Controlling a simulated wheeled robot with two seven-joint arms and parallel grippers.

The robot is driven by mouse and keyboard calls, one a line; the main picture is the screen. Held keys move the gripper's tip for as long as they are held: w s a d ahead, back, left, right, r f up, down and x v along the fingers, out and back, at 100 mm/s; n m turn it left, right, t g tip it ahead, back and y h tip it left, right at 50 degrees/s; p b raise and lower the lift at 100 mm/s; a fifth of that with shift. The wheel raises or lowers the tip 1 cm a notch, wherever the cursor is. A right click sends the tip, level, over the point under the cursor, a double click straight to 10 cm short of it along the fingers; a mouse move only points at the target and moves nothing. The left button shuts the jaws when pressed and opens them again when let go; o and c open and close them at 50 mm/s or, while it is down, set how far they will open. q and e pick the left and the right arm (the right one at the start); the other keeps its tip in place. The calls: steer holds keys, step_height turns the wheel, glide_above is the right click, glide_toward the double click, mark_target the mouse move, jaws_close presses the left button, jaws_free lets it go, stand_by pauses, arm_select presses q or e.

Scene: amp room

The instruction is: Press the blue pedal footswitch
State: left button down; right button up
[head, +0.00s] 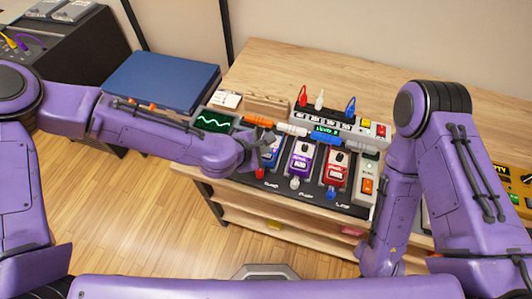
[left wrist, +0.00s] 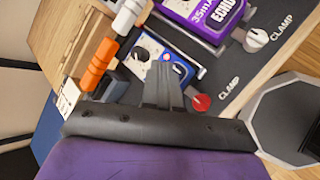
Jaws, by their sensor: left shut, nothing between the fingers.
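The blue pedal (head: 270,154) is at the left end of a row on a dark pedalboard, partly hidden behind my left gripper (head: 256,150). In the left wrist view the blue pedal (left wrist: 146,50) shows a white face with a dark knob. My left gripper (left wrist: 166,72) is shut and empty. Its fingertips overlap the pedal's lower part, near a small round footswitch (left wrist: 166,57). I cannot tell whether they touch. My right gripper is not in view; only the right arm shows.
A purple pedal (head: 300,160) and a red pedal (head: 336,170) stand to the right. A red clamp knob (left wrist: 201,102) is close beside my left fingers. An orange and white cable connector (head: 275,125) lies behind the pedals. A small green-trace screen (head: 213,121) is at left.

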arm_select(q)
steer(key=shift+r+p, duration=2.3)
steer(key=shift+r, duration=0.3)
steer(key=shift+f, duration=0.1)
